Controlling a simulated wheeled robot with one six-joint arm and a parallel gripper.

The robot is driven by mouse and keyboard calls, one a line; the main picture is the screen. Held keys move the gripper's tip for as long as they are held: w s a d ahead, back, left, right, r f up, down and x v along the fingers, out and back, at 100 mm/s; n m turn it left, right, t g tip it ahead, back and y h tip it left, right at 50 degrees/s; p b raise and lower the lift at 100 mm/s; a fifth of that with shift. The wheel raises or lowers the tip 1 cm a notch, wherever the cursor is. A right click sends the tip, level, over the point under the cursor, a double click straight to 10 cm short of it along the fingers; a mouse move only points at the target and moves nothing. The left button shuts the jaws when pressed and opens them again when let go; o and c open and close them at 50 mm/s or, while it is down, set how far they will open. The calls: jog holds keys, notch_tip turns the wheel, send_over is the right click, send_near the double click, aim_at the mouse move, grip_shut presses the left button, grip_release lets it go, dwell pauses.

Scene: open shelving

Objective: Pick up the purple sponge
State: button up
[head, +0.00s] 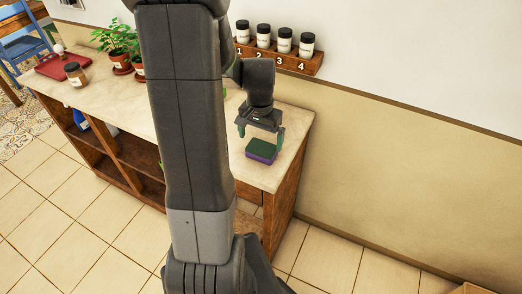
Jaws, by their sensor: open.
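The purple sponge (261,153) has a dark green top layer and lies flat on the pale counter top, near the counter's right end. My gripper (260,138) points down just above the sponge. Its two fingers are spread apart, with nothing seen between them. A small gap seems to separate the fingers from the sponge, but whether they touch it is hard to tell from this angle. My arm hides the middle of the counter.
The counter (285,160) ends close to the right of the sponge. A wall rack (280,56) with several jars hangs behind. A jar (75,74), a red tray (57,64) and potted plants (118,45) stand on the counter's left part. Tiled floor lies in front.

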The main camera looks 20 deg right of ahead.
aim_at(262, 147)
jog(key=shift+s+d+f, duration=0.15)
jog(key=shift+d+f, duration=0.1)
jog(key=shift+f, duration=0.05)
jog(key=shift+w+f+p, duration=0.2)
jog(key=shift+f+p, duration=0.2)
jog(key=shift+f, duration=1.95)
jog(key=c, duration=0.9)
